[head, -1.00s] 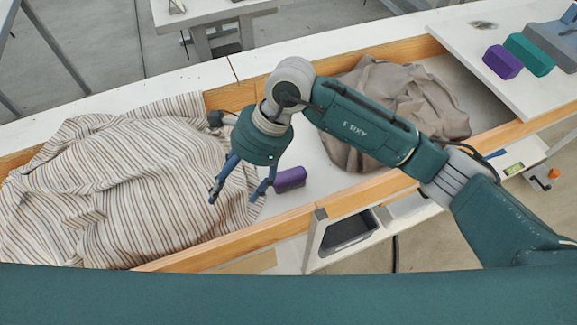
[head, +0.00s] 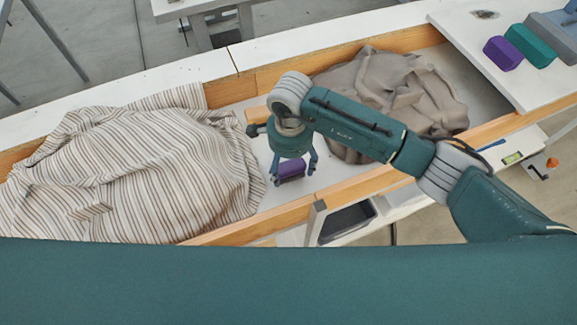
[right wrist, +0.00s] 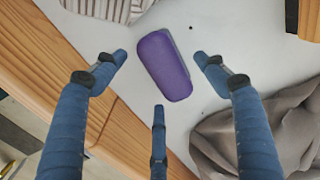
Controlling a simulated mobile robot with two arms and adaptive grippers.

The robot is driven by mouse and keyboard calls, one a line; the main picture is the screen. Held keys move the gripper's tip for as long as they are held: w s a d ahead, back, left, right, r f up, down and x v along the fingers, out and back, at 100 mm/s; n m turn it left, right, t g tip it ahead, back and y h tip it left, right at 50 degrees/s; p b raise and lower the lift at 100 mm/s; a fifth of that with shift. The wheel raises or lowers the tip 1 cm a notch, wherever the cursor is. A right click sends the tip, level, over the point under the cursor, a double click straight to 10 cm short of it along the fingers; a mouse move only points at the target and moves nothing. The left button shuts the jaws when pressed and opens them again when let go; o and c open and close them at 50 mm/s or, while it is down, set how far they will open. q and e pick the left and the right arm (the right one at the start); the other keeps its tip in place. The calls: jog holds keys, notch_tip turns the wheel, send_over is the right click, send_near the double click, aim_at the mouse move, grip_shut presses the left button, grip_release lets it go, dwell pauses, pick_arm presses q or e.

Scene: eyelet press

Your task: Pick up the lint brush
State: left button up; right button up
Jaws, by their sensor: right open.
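A purple block-like piece with rounded edges (head: 291,171) lies on the white floor of the trough between two cloths; I take it for the lint brush, though no bristles show. It also shows in the right wrist view (right wrist: 165,66), lying at a slant with its whole top visible. My right gripper (head: 293,177) is open and points down over it. In the right wrist view the fingers of the gripper (right wrist: 160,75) are spread around the purple piece, with gaps on both sides and nothing held. My left gripper is not in view.
A striped cloth (head: 120,175) is heaped on the left, a grey-brown cloth (head: 390,90) on the right. A wooden front rail (head: 250,222) runs close to the purple piece. Another purple block (head: 503,53) and a teal block (head: 531,45) lie on the white board at right.

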aim_at(290, 168)
jog(key=shift+f, duration=0.8)
jog(key=c, duration=1.3)
notch_tip(290, 168, up, 20)
jog(key=b, duration=0.3)
jog(key=o, duration=0.5)
jog(key=c, duration=0.3)
